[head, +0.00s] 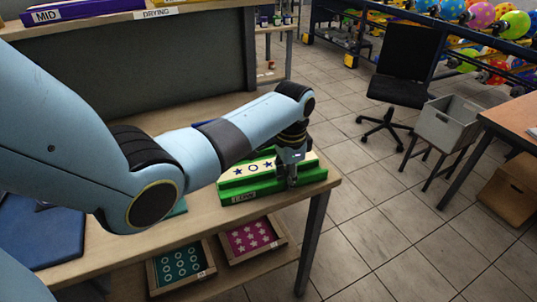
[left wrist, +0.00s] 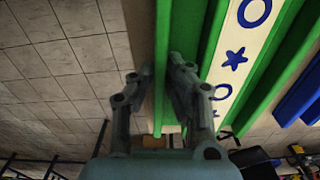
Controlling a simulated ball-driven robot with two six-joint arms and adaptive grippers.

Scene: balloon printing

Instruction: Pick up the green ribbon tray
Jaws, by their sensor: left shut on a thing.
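The green ribbon tray (head: 252,191) lies on the wooden table near its right end. It holds a cream ribbon (head: 257,166) with blue stars and circles, and a small label is on its front side. My left gripper (head: 291,180) reaches down at the tray's right part and is shut on its front wall. In the left wrist view the two fingers (left wrist: 162,80) stand either side of the green tray's (left wrist: 208,55) wall. The tray appears to rest on the table. My right gripper is not in view.
The wooden table (head: 310,190) ends just right of the tray. Below it, a shelf holds a teal patterned tray (head: 180,265) and a magenta one with stars (head: 250,238). A blue pad (head: 38,232) lies at left. A chair (head: 400,85) and grey bin (head: 449,122) stand beyond open floor.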

